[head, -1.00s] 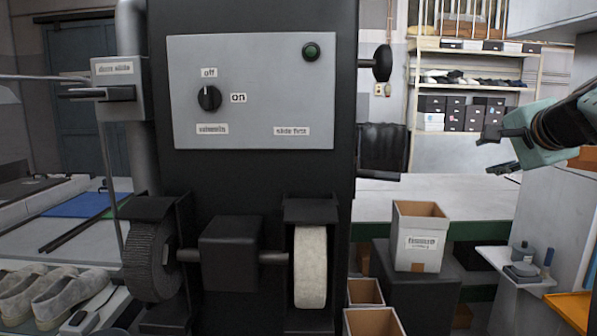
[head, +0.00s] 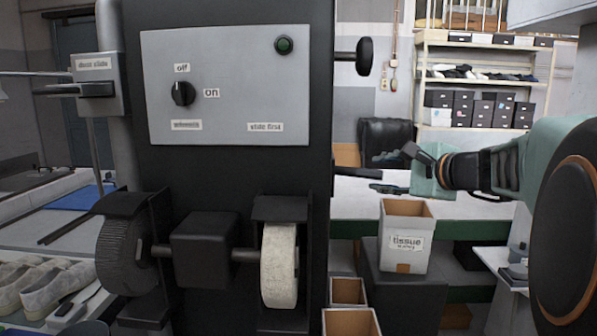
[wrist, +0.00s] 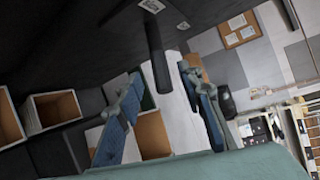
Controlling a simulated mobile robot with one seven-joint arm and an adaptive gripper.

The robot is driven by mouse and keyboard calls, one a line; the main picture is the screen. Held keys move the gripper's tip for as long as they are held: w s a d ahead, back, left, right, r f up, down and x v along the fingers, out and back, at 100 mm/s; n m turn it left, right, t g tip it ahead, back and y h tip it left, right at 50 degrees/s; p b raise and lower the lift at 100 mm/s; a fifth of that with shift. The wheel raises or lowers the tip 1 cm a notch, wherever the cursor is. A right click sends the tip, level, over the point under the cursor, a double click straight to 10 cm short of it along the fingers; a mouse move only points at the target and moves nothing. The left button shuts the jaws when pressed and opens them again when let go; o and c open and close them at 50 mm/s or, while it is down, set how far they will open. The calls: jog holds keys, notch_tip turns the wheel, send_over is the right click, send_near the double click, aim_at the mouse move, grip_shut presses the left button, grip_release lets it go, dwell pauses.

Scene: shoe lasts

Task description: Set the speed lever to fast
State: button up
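The machine (head: 345,300) is a tall black cabinet with a grey front panel. A short dark lever (head: 350,173) juts from its right side, in line with my gripper (head: 378,174); I take it to be the speed lever, though its setting cannot be read. My gripper is open and empty, its fingers pointing left at the lever's end. In the wrist view the dark lever (wrist: 156,60) reaches down toward the gap between my fingers (wrist: 161,78). Small labels (wrist: 152,5) near its base are unreadable. Whether the fingers touch the lever cannot be told.
A black round knob (head: 365,56) on a rod sticks out above the lever. A dark chair (head: 385,137) and a shelf of boxes (head: 480,75) are behind. The panel has an off/on switch (head: 183,93).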

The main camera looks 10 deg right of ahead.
aim_at(370, 173)
jog(key=x, duration=0.6)
jog(key=shift+w+p, duration=0.3)
jog(key=shift+p, duration=0.05)
grip_shut()
